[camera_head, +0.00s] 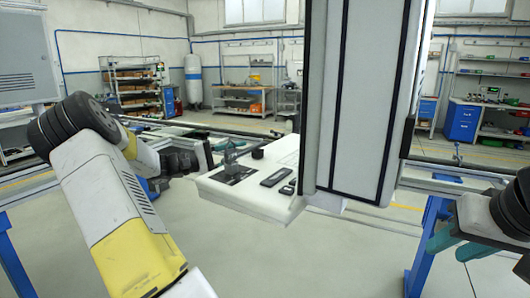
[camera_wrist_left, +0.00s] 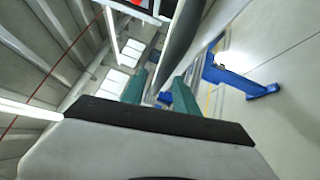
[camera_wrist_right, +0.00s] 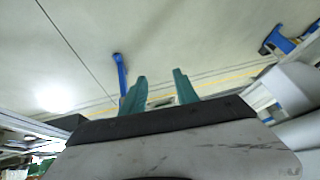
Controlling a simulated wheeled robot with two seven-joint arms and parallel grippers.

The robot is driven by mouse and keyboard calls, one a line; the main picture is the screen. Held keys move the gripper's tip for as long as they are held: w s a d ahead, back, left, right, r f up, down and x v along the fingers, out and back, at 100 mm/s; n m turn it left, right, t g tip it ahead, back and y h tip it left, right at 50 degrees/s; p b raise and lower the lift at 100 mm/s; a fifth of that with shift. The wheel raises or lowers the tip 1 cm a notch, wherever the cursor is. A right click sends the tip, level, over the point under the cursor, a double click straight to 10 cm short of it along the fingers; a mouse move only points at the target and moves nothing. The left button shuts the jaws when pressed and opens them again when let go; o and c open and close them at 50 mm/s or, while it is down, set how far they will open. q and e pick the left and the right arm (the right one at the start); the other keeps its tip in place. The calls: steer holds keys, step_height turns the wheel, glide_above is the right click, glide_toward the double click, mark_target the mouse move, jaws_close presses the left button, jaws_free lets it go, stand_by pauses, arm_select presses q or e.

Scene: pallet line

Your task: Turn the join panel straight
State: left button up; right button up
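A white panel (camera_head: 225,192) with dark switches and fittings on its top lies at mid-height in the centre, set at an angle. A tall pale slab with black edges (camera_head: 355,100) stands in front of its right part and hides it. I cannot tell which of these is the join panel. My left gripper (camera_wrist_left: 160,76) is open; in the head view its wrist is left of the white panel, with its fingers hard to see. A grey edge runs close beyond them in the left wrist view. My right gripper (camera_wrist_right: 160,75) is open and empty, low at the right in the head view (camera_head: 455,246).
A blue stand leg (camera_head: 424,245) is near my right gripper. Rails cross the floor behind the panel. Shelves (camera_head: 135,80), a workbench (camera_head: 240,98) and a blue cabinet (camera_head: 462,120) stand far back. The floor at the front centre is clear.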

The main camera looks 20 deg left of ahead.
arm_select(q)
steer(key=shift+x, duration=0.95)
jaws_close()
stand_by(0.7)
